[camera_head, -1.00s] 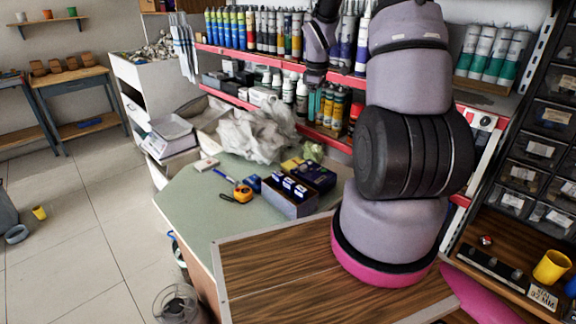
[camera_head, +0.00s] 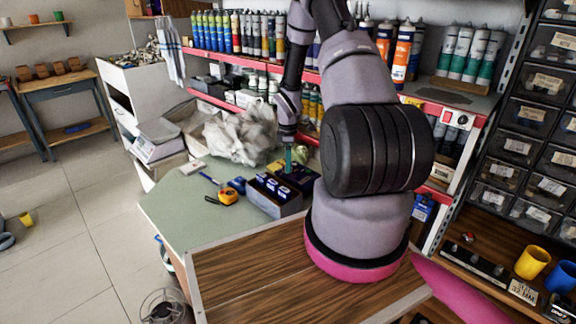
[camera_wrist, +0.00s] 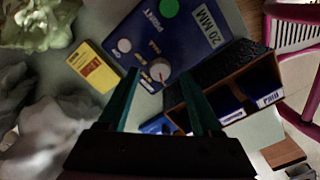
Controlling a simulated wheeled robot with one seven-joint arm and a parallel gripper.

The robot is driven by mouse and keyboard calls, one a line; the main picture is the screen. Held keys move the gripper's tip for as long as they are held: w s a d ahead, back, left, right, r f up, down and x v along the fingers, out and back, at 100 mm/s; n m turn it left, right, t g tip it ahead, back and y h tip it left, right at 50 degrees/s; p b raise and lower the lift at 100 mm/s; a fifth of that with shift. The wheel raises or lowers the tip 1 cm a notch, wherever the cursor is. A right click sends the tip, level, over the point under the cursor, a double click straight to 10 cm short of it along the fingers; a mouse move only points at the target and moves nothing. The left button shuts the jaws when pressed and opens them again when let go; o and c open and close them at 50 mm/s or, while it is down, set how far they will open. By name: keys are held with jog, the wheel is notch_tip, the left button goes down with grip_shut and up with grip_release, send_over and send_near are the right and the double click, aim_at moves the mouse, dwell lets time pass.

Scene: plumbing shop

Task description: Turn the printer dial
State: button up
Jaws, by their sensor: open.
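The printer is a dark blue box on the green desk, seen in the head view (camera_head: 300,176) partly behind my arm. In the wrist view the printer (camera_wrist: 176,42) shows a green button, a "20 MM" label and pale round dials. One dial (camera_wrist: 160,70) has a red pointer mark and appears between my fingertips; another dial (camera_wrist: 124,45) lies to its left. My gripper (camera_wrist: 159,74) has its two teal fingers apart, with nothing held between them. In the head view my gripper (camera_head: 288,158) points down over the printer. I cannot tell whether the fingers touch it.
A grey box with blue packets (camera_head: 275,208) stands next to the printer. A yellow packet (camera_wrist: 95,66) and a crumpled plastic bag (camera_head: 240,135) lie nearby. An orange tape measure (camera_head: 229,196) sits on the desk. Shelves of tubes stand behind.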

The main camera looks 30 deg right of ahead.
jog(key=shift+f, duration=0.85)
grip_shut()
